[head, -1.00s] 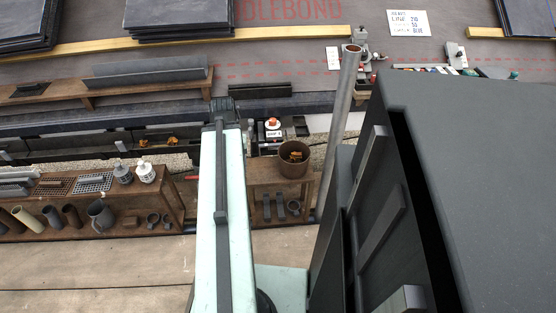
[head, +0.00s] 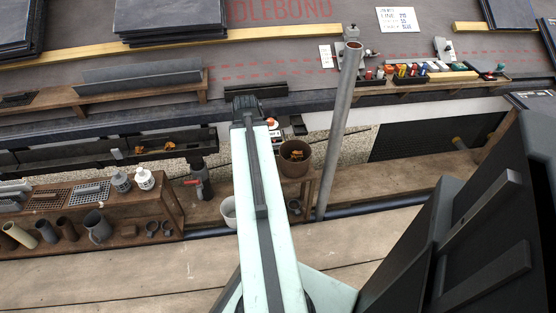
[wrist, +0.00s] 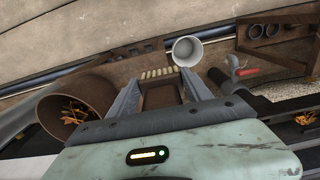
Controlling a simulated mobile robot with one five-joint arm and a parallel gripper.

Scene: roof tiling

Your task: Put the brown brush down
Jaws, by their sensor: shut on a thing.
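In the wrist view my gripper (wrist: 160,88) is shut on the brown brush (wrist: 160,96). The brush's dark brown body lies between the grey fingers, and a row of pale bristles shows just beyond it. It appears held above the wooden bench, but I cannot tell the exact gap. In the head view my pale green arm reaches forward, and it hides the brush and the fingers.
A brown bucket (head: 295,157) with orange leaves stands right of my arm; it also shows in the wrist view (wrist: 85,105). A white cup (head: 229,212) is left of my arm. A grey pipe (head: 340,130) rises at the right. A crowded shelf (head: 90,205) stands at left.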

